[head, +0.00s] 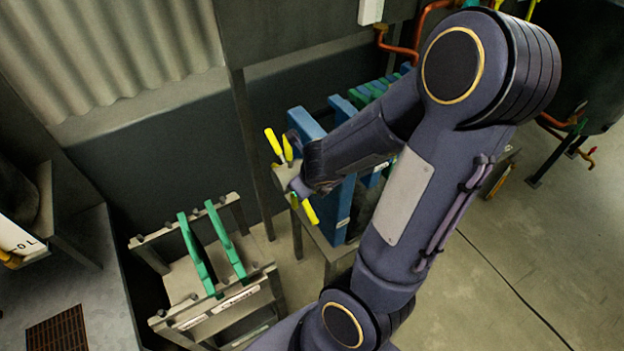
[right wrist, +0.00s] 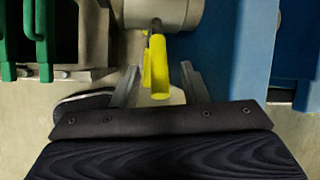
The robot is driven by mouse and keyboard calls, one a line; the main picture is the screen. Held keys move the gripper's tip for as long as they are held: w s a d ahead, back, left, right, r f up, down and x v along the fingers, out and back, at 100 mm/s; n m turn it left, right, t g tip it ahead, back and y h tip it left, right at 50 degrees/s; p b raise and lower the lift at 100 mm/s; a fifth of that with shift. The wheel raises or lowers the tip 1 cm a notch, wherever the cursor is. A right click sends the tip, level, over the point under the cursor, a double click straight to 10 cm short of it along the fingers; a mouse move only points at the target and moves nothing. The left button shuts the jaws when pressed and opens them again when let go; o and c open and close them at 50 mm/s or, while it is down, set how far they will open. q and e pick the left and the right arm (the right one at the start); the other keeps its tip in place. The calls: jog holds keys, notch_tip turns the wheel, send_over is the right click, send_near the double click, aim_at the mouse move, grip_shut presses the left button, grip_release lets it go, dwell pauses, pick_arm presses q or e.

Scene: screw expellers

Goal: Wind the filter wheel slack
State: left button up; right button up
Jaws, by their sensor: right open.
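The filter wheel shows as yellow-tipped spokes (head: 273,142) at the near end of the blue-plated filter press, with another yellow tip (head: 310,211) lower down. My right gripper (head: 292,186) is at the wheel and partly hides its middle. In the right wrist view, one yellow handle (right wrist: 159,68) stands between the two spread fingers of my right gripper (right wrist: 158,84), with a gap on its left side. My left gripper is not in view.
Blue press plates (head: 341,205) stand right behind the wheel. A low rack (head: 215,316) with green-handled plates (head: 196,255) is at the lower left. A metal post (head: 250,150) rises left of the wheel. Open floor (head: 530,250) lies to the right.

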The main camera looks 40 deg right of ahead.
jog(key=v, duration=0.4)
jog(key=shift+a, duration=0.1)
dwell(0.5)
